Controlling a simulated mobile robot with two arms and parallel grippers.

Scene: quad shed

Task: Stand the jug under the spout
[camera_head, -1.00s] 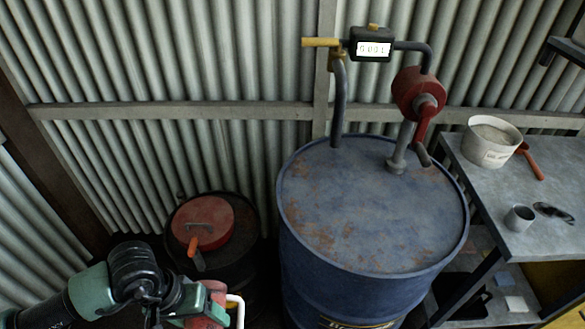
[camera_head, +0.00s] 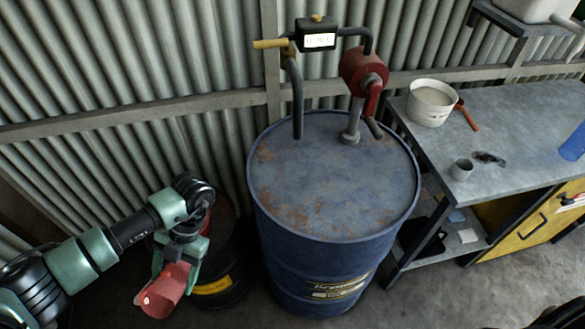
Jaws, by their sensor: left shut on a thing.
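My left arm comes in from the lower left. Its gripper (camera_head: 165,290), with a red part at the end, hangs low, left of the blue drum (camera_head: 310,250).
A red hand pump (camera_head: 364,75) stands on the drum's back right. A smaller dark drum (camera_head: 222,290) stands partly behind my left arm. The drum top is otherwise clear.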

